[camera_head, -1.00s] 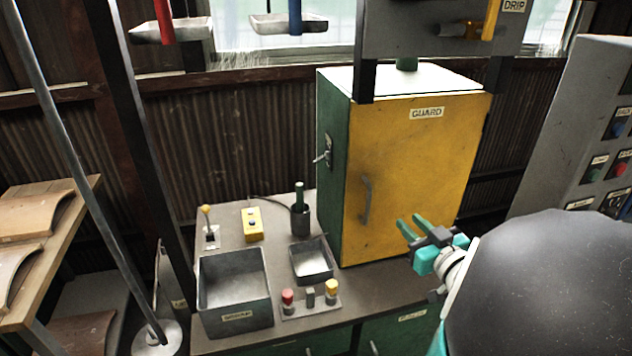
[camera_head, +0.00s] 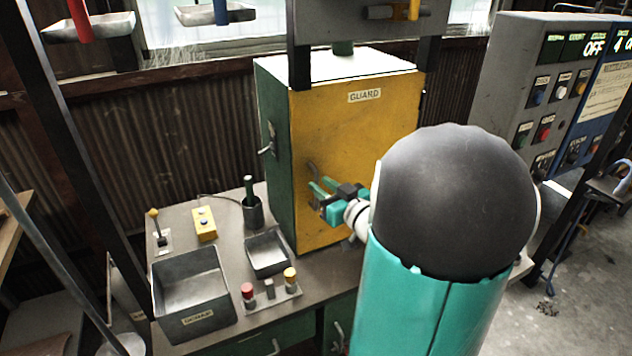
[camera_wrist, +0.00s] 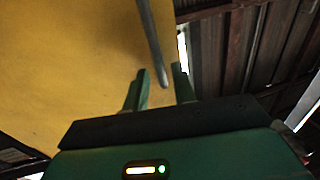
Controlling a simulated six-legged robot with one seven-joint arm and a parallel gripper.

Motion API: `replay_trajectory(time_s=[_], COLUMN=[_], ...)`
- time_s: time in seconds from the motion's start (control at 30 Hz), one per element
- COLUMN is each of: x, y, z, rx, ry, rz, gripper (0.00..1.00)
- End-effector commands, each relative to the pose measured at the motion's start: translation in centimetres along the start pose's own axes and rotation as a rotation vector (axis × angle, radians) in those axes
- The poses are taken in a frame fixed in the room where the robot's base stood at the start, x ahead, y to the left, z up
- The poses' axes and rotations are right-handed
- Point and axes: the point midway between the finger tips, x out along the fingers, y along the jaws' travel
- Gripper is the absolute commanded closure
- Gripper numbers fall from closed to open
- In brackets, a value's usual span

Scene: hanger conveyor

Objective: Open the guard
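The guard (camera_head: 352,150) is a yellow door labelled GUARD on the front of a green cabinet, and it is closed. It fills the left of the wrist view (camera_wrist: 70,60). Its grey bar handle (camera_head: 313,172) is near the door's left edge, partly hidden by my gripper. My gripper (camera_head: 318,188) is in front of the door at the handle's lower part. In the wrist view my two green fingers (camera_wrist: 160,88) are apart, and the handle's end (camera_wrist: 154,50) shows between them. I cannot tell whether they touch it.
A lever latch (camera_head: 267,147) sits on the cabinet's left side. The bench holds a grey bin (camera_head: 190,318), a small tray (camera_head: 268,268), red and yellow buttons (camera_head: 270,292), a yellow box (camera_head: 204,224) and a cup (camera_head: 253,212). A control panel (camera_head: 555,100) stands at right.

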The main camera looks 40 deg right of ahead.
Motion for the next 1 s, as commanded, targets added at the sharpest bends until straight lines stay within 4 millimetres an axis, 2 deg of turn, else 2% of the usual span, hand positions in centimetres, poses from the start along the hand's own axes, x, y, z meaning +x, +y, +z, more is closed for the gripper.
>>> replay_trajectory(time_s=[0.1,0.2,0.5,0.53,0.67,1.0], x=[1.8,2.7,3.0,3.0,3.0,2.9], y=[-0.1,-0.1,-0.1,-0.1,-0.1,-0.1], z=[0.0,0.0,0.0,0.0,0.0,0.0], rx=[0.0,0.001,0.0,0.0,0.0,0.0], ry=[0.0,0.0,0.0,0.0,0.0,0.0], rz=[-0.003,-0.002,-0.002,-0.001,-0.001,-0.004], gripper=[0.74,0.74,0.74,0.76,1.0,1.0])
